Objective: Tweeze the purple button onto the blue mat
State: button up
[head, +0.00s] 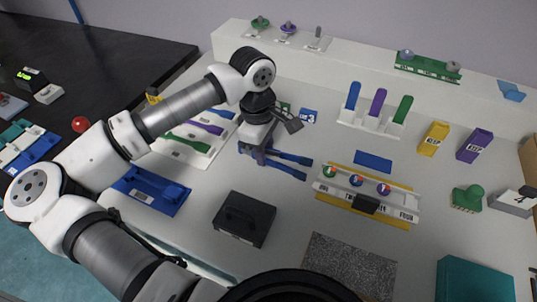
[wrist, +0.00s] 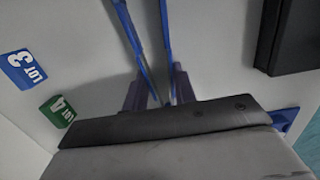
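My gripper (head: 262,152) is low over the white table, its fingers on both sides of the blue tweezers (head: 290,160). In the wrist view the fingers (wrist: 160,95) press close to the two tweezer arms (wrist: 166,45), which spread apart away from the gripper. Three small round buttons sit in a row on a pale rack, right of the tweezers. The blue mat (head: 373,161) lies just behind the rack. The tweezer tips are apart from the buttons.
A black box (head: 245,218) stands in front of my gripper. A white holder with blue, purple and green upright pieces (head: 378,103) stands behind the mat. Lot blocks (wrist: 24,68) stand near the gripper. A speckled grey pad (head: 350,268) lies in front of the rack.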

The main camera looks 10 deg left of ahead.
notch_tip(320, 180, up, 12)
jog(key=p, duration=0.4)
jog(key=shift+s+f, duration=0.1)
jog(key=shift+f, duration=0.05)
